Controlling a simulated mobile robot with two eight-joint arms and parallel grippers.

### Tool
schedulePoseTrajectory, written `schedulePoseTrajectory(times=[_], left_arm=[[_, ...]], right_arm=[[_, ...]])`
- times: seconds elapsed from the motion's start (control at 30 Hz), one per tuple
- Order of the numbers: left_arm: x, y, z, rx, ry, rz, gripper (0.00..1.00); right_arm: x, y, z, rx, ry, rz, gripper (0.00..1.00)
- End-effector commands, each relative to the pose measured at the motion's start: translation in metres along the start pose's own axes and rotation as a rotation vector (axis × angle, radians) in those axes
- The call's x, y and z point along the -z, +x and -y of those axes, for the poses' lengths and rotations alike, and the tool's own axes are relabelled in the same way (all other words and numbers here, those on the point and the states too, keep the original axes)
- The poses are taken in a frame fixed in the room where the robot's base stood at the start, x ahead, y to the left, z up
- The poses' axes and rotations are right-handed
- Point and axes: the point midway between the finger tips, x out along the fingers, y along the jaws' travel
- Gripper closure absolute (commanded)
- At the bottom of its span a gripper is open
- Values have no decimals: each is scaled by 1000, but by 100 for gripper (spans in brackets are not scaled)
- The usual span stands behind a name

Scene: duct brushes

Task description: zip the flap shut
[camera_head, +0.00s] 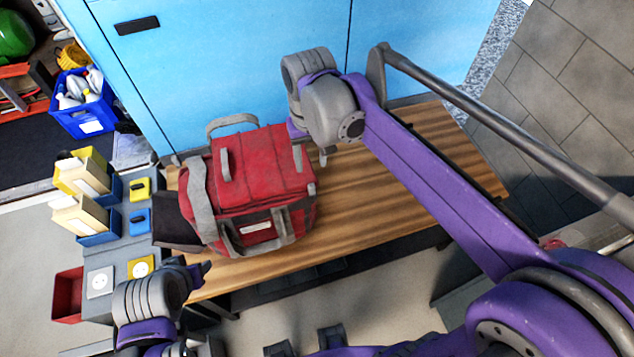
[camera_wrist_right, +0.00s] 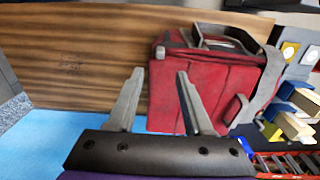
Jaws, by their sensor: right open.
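A red bag (camera_head: 262,175) with grey straps stands on a wooden bench, and it also shows in the right wrist view (camera_wrist_right: 205,90). Its red top lies over the body; a dark panel (camera_head: 178,220) sticks out at its left end. I cannot make out a zip pull or how far the flap is closed. My right gripper (camera_head: 324,156) is at the bag's back right corner, mostly hidden by its own wrist.
The wooden bench (camera_head: 400,185) is clear right of the bag. Blue cabinet doors (camera_head: 230,60) rise behind it. Left of it stands a grey unit (camera_head: 125,245) with yellow and blue boxes and sockets. A blue crate (camera_head: 88,108) sits farther back.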

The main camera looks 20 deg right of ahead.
Motion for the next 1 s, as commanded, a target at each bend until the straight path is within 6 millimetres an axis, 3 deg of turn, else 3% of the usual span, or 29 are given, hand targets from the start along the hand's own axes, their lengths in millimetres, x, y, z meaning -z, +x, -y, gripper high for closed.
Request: schedulePoseTrajectory(times=[0.5,0.7,1.0], left_arm=[[-7,7,0,0,0,6,50],[-8,7,0,0,0,7,50],[-8,7,0,0,0,7,50]], right_arm=[[-1,88,0,0,0,0,49],[-1,103,0,0,0,-1,49],[-1,104,0,0,0,-1,51]])
